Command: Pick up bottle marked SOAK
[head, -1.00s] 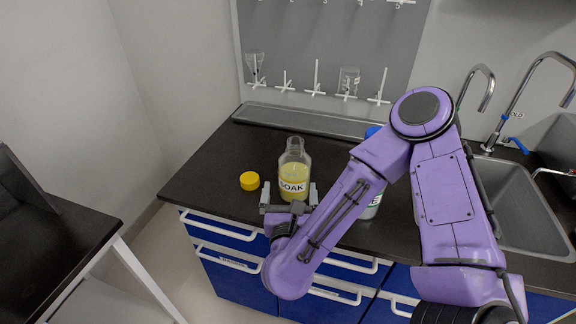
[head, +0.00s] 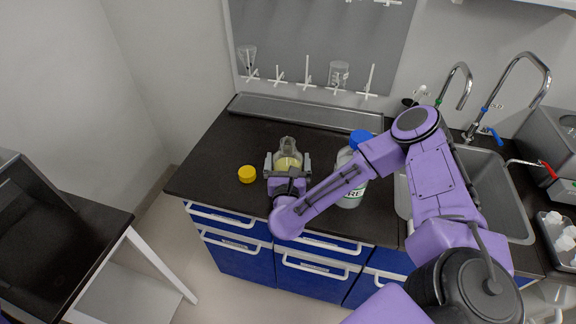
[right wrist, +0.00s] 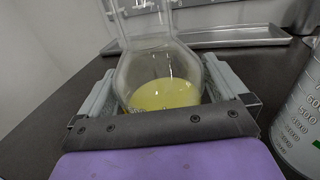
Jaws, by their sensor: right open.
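The SOAK bottle (head: 288,152) is clear glass with yellow liquid and stands upright on the dark counter. Its label is hidden behind my right gripper in the head view. My right gripper (head: 287,163) is open, with one finger on each side of the bottle's body. In the right wrist view the bottle (right wrist: 158,75) sits between the two open fingers (right wrist: 160,90), close to the palm; I cannot tell whether they touch the glass. My left gripper is not in view.
A yellow cap (head: 247,174) lies left of the bottle. A white bottle with a blue cap (head: 350,198) stands just right of my right gripper, partly behind my forearm; it also shows in the right wrist view (right wrist: 300,125). A metal tray (head: 300,112) lies behind. A sink (head: 500,190) is at right.

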